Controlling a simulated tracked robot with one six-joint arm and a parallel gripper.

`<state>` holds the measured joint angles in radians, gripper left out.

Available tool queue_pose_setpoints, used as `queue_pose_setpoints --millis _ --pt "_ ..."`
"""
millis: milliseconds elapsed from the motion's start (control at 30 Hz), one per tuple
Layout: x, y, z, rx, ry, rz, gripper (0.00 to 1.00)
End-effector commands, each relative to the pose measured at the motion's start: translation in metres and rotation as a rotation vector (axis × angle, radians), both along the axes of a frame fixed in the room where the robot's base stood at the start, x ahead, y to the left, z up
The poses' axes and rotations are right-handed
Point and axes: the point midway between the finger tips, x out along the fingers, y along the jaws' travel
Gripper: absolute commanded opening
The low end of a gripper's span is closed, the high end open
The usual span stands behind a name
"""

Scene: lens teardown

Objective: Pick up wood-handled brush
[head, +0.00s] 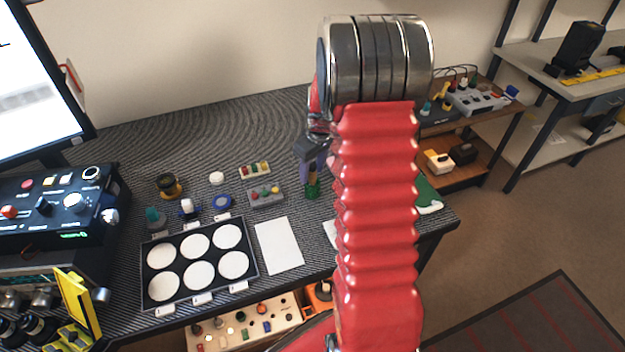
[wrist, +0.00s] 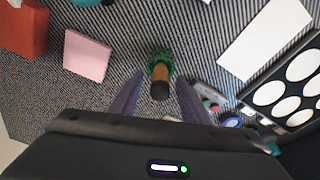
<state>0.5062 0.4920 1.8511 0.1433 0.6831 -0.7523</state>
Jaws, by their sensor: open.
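The wood-handled brush (wrist: 160,76) has a brown handle with a dark end and green bristles. In the wrist view it lies between the two purple fingers of my gripper (wrist: 159,82), which are open with a gap on each side. In the head view the brush (head: 312,187) seems to stand upright on the striped mat, bristles down, just below my gripper (head: 314,168). My red arm hides part of the area to its right. I cannot tell how far down the handle the fingertips reach.
A pink block (wrist: 87,55) and a red box (wrist: 22,28) lie to the left in the wrist view. A grey tray with coloured knobs (head: 265,194), a white sheet (head: 279,246) and a black tray with white discs (head: 150,282) lie left of the brush in the head view.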

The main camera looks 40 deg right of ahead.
Motion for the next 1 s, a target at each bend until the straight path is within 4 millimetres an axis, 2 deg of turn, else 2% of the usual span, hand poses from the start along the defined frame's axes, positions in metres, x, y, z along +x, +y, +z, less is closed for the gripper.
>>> queue_pose_setpoints --millis 267,867,1000 --pt "0.0 0.0001 0.0002 0.0 0.0 0.0 0.42" --pt "-0.0001 0.0 0.0003 0.0 0.0 0.0 0.01" --pt "-0.0001 -0.0001 0.0003 0.0 0.0 0.0 0.0"
